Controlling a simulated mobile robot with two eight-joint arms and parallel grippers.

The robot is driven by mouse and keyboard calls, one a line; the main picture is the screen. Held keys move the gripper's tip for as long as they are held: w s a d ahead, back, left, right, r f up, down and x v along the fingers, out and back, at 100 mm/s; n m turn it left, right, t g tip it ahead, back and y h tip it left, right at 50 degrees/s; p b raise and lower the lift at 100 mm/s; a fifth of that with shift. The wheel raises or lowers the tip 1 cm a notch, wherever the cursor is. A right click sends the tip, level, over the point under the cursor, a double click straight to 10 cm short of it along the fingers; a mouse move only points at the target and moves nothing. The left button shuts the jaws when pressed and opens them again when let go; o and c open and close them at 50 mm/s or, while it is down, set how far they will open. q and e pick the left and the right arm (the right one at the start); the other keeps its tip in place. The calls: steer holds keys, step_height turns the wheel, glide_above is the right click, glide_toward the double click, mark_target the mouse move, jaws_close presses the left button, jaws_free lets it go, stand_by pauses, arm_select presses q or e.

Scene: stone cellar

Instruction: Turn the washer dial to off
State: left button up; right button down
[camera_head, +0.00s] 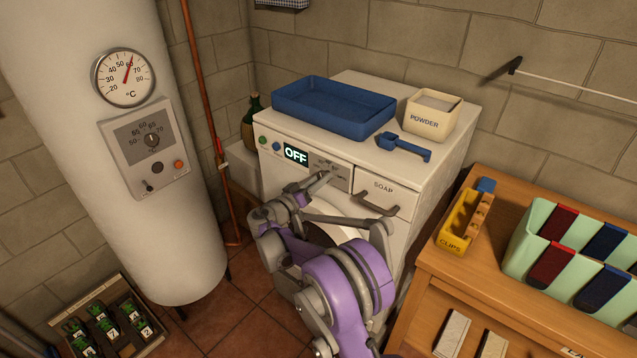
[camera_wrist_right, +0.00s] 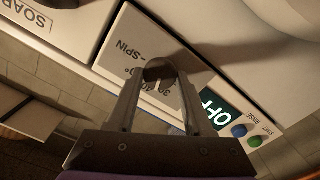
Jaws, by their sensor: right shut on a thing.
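The white washer (camera_head: 434,165) stands against the wall with its control panel facing me. Its lit display (camera_head: 296,154) reads OFF; the display also shows in the right wrist view (camera_wrist_right: 214,108). The dark round dial (camera_wrist_right: 158,69) sits on the panel beside the display, with printed labels around it, partly hidden. My right gripper (camera_head: 324,178) reaches the panel from below. In the right wrist view, its two fingers (camera_wrist_right: 158,80) are on either side of the dial and shut on it. A pale mark shows on the dial between the fingers. My left gripper is not in view.
On the washer stand a blue tray (camera_head: 335,122), a powder box (camera_head: 432,124) and a blue scoop (camera_head: 404,147). The soap drawer handle (camera_head: 376,205) juts out right of the dial. A boiler (camera_head: 185,225) stands left; a wooden bench (camera_head: 478,270) stands right.

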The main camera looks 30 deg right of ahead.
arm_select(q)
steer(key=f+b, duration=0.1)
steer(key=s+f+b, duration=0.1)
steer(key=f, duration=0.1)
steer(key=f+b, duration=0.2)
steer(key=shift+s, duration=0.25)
arm_select(e)
steer(key=n, duration=1.1)
steer(key=shift+f+n, duration=0.1)
steer(key=shift+n, duration=0.3)
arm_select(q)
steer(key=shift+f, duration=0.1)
arm_select(e)
steer(key=shift+c, duration=1.5)
jaws_free()
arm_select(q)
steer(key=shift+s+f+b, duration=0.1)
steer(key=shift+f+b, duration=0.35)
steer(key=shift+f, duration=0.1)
arm_select(e)
steer(key=v, duration=1.1)
steer(key=shift+w, duration=0.15)
